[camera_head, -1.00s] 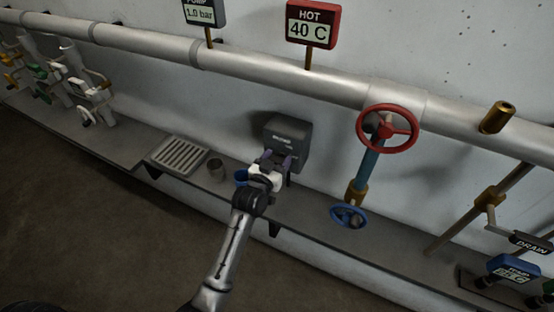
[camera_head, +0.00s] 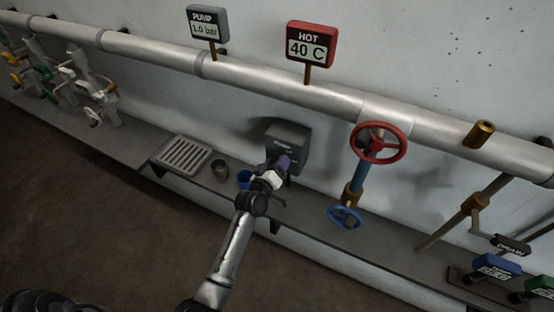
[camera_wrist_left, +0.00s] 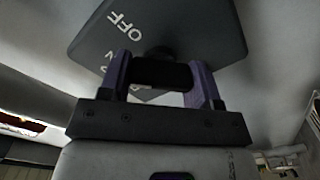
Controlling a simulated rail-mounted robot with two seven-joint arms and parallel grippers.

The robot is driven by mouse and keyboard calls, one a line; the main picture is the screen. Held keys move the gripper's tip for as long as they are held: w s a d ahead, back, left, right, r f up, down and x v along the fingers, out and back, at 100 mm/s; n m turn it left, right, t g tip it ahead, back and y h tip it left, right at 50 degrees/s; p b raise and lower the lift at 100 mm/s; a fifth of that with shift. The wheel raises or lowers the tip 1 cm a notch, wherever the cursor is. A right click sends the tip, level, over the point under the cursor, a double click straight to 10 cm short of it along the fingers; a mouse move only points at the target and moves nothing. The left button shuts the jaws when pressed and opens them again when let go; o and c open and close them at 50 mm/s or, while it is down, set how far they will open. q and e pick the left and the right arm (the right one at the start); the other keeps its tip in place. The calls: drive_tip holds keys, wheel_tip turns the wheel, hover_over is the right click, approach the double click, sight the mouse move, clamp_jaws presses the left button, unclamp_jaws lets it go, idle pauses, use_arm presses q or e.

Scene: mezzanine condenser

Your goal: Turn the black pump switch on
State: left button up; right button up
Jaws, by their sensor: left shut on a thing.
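The dark grey pump switch box (camera_head: 290,138) is fixed low on the wall above the ledge. In the left wrist view its face (camera_wrist_left: 195,30) shows the word OFF and part of other lettering, cut off by a finger. A dark knob (camera_wrist_left: 160,72) sticks out from the face. My left gripper (camera_head: 277,164) is at the front of the box, with its purple fingers on either side of the knob and shut on it. In the head view the gripper hides the knob, so its pointing direction is unclear. My right gripper is not in view.
A blue cup (camera_head: 244,179) and a grey cup (camera_head: 219,169) stand on the ledge left of my gripper, near a slatted drain tray (camera_head: 182,153). A red handwheel (camera_head: 378,143) and a blue handwheel (camera_head: 344,217) are to the right. A pipe (camera_head: 270,82) runs above.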

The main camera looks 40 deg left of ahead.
use_arm(q)
drive_tip(key=n+p, duration=0.1)
drive_tip(key=n, duration=0.1)
drive_tip(key=shift+n, duration=0.3)
drive_tip(key=shift+f+n, duration=0.1)
drive_tip(key=shift+n, duration=0.6)
drive_tip(key=o, duration=0.9)
drive_tip(key=v, duration=1.4)
drive_tip(key=shift+a, duration=0.1)
